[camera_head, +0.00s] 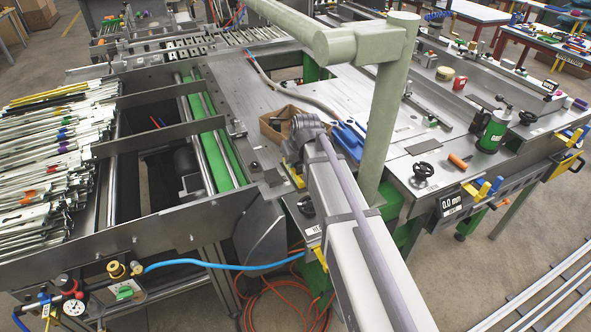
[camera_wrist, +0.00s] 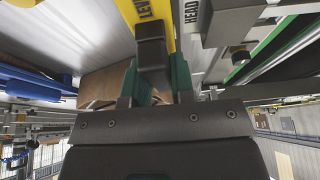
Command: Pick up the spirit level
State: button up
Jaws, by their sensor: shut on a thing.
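The spirit level (camera_wrist: 164,38) is yellow with dark lettering and a black block-like part at its near end. It shows at the top middle of the wrist view. My gripper (camera_wrist: 156,78) has its green fingers closed on the sides of this black part. In the head view my gripper (camera_head: 305,128) is over the metal bench top, beside a small open cardboard box (camera_head: 272,133). My arm and wrist hide most of the level there. I cannot tell whether it touches the bench.
Blue-handled tools (camera_head: 349,137) lie on the bench just right of my gripper. A black handwheel (camera_head: 423,172) and a green device (camera_head: 493,130) stand further right. Machine rails and an open bay lie to the left. A pile of metal slides (camera_head: 55,160) is at far left.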

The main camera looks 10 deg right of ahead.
grip_shut()
notch_tip(320, 180, up, 10)
jog(key=p, duration=1)
jog(key=shift+r, duration=0.2)
notch_tip(320, 180, down, 2)
jog(key=shift+f+b, duration=0.25)
jog(key=shift+b, duration=0.8)
jog(key=shift+r, duration=0.15)
